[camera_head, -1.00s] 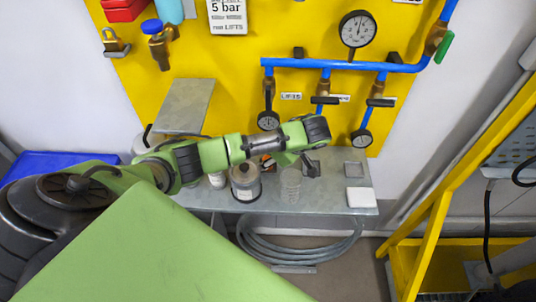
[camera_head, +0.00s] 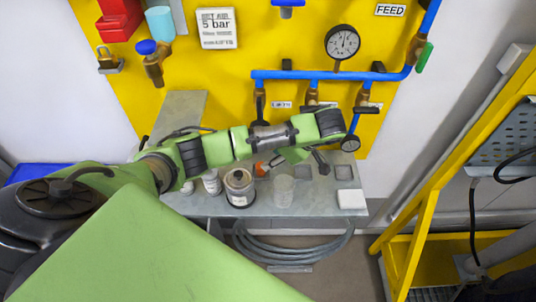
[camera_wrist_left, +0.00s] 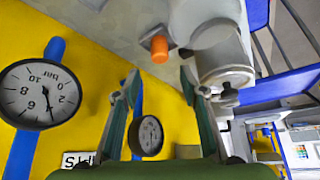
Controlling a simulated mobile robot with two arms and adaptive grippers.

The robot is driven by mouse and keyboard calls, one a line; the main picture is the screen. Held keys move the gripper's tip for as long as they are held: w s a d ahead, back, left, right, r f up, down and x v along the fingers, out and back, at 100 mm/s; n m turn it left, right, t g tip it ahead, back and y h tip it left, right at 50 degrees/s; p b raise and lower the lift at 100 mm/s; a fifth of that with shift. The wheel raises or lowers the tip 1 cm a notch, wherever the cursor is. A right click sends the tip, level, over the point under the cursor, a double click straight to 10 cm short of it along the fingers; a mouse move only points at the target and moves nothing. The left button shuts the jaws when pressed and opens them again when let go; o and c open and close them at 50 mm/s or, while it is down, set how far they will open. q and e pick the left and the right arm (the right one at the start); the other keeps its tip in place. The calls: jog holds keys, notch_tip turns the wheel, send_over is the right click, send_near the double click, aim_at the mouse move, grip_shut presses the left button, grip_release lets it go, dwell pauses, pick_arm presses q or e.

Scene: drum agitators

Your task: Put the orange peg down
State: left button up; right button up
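The orange peg (camera_head: 262,169) stands on the grey metal shelf beside the jars, partly hidden by my arm in the head view. In the left wrist view the orange peg (camera_wrist_left: 160,50) stands upright from the shelf at a small dark square plate (camera_wrist_left: 152,36). My left gripper (camera_wrist_left: 159,82) has its two fingers spread apart with nothing between them. The peg is beyond the fingertips and apart from them. In the head view the left gripper (camera_head: 301,163) hangs over the shelf, to the right of the peg. My right gripper is not in view.
The shelf (camera_head: 310,203) also holds a grey jar (camera_head: 239,188), a clear beaker (camera_head: 282,190) and a white block (camera_head: 351,199). Blue pipes with gauges (camera_head: 342,42) run along the yellow panel close behind my arm. A yellow frame (camera_head: 405,235) stands at right.

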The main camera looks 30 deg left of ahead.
pick_arm(q)
jog(key=p+v, duration=0.1)
jog(key=v, duration=0.1)
jog(key=shift+d+r, duration=0.2)
jog(key=shift+r, duration=0.05)
dwell(0.5)
